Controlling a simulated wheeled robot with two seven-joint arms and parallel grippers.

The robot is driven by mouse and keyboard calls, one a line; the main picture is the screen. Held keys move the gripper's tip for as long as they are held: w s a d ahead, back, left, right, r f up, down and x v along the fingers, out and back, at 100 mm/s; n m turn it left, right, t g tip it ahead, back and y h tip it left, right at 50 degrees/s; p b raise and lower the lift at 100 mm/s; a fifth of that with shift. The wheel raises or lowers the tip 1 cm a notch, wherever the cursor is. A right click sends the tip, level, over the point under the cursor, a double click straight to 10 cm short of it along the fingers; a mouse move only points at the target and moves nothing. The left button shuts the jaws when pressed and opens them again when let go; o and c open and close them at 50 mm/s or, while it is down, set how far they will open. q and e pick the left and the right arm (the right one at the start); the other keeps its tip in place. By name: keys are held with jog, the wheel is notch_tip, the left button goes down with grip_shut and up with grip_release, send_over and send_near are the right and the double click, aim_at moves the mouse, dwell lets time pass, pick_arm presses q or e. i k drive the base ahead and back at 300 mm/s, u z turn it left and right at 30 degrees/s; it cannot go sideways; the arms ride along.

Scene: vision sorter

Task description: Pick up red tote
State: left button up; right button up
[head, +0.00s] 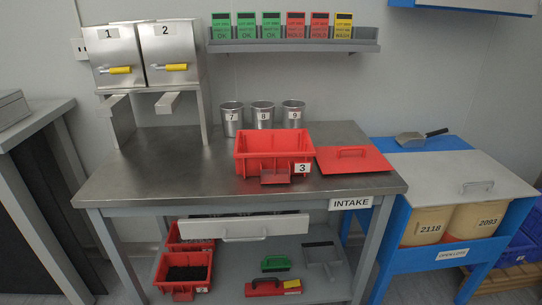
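A red tote (255,146) marked 3 stands on the steel table in the head view, right of the table's middle. It is open at the top and has a small red handle or lip at its front. Two more red totes sit on the lower shelf, one (190,229) behind the other (184,290); the front one holds dark pieces. Neither of my grippers shows in the head view.
A red lid (353,160) lies right of the tote. Several steel cups, including one marked 8 (262,116), stand behind it. Steel dispensers 1 (118,50) and 2 (170,45) stand at back left. The steel tabletop (150,175) is clear left of the tote.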

aim_at(274, 155)
jog(key=u, duration=4.1)
jog(key=k, duration=2.4)
